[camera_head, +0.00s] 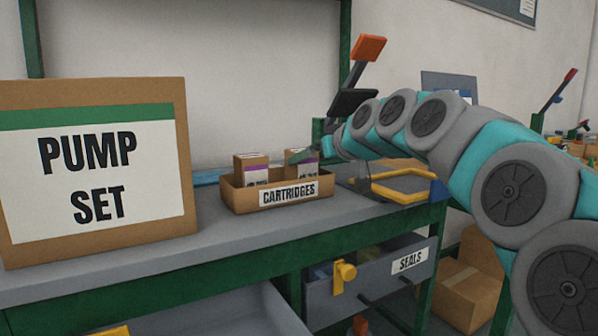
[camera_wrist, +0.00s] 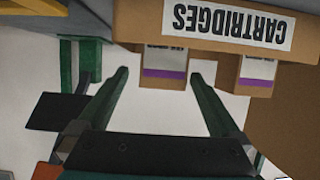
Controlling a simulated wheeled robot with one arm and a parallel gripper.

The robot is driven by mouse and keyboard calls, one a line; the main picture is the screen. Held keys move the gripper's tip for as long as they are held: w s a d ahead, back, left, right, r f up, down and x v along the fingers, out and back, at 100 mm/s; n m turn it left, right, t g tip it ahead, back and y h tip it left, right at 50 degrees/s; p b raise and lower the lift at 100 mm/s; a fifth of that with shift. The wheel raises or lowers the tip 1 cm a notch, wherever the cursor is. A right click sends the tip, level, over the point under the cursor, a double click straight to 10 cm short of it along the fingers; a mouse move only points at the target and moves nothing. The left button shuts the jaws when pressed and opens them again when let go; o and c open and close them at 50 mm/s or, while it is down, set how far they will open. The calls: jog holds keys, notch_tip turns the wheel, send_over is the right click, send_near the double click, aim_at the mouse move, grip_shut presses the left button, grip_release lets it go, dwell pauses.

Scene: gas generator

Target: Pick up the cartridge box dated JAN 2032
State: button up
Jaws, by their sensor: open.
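Two brown cartridge boxes with white and purple labels stand in a low tray (camera_head: 240,197) marked CARTRIDGES on the bench. The left box (camera_head: 251,170) and the right box (camera_head: 309,170) are apart. Their dates are too small or cut off to read. My gripper (camera_head: 298,156) is at the right box, partly overlapping it. In the wrist view, which is upside down, my gripper (camera_wrist: 159,74) is open, its green fingers pointing towards that same box (camera_wrist: 165,66), one to each side. The other box (camera_wrist: 257,75) is right of the fingers there. Contact cannot be told.
A large PUMP SET box (camera_head: 95,170) stands on the bench at left. A lever with an orange handle (camera_head: 369,47) rises behind my gripper. A yellow-framed item (camera_head: 400,188) lies right of the tray. A SEALS drawer (camera_head: 370,275) is below.

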jog(key=x, duration=0.5)
jog(key=shift+s+a, duration=0.1)
jog(key=shift+a, duration=0.15)
jog(key=shift+r, duration=0.1)
jog(key=c, duration=1.4)
jog(key=shift+r, duration=0.1)
jog(key=shift+r+p, duration=0.45)
jog(key=shift+r, duration=4.4)
